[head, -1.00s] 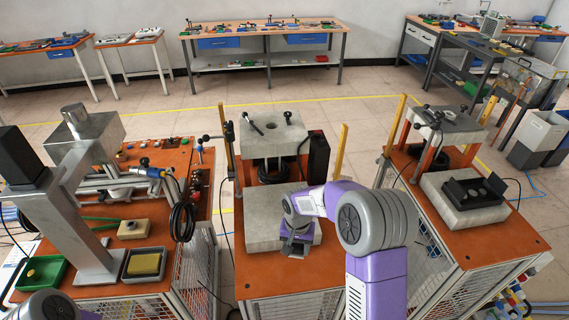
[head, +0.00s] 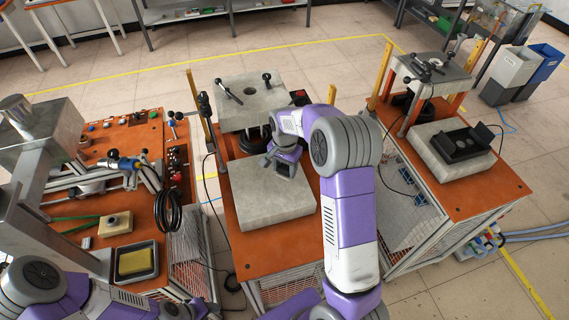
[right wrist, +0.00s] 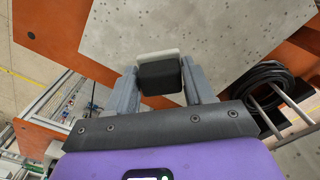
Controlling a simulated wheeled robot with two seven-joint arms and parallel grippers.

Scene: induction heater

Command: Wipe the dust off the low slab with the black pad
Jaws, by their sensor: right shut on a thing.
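The low slab (head: 262,205) is a pale grey block on the orange top of the middle bench. My right gripper (head: 285,166) is over its far right part in the head view. In the right wrist view my right gripper (right wrist: 161,82) is shut on the black pad (right wrist: 160,77), a small dark block with a pale edge behind it. The slab (right wrist: 215,40) fills the upper middle there, speckled with small dark spots. I cannot tell if the pad touches it, and no dust stands out. My left arm shows at the lower left, but its gripper is out of view.
Yellow posts (head: 331,94) flank the bench. A tray with a yellow sponge (head: 135,262) is on the left bench. The slab's near part is clear.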

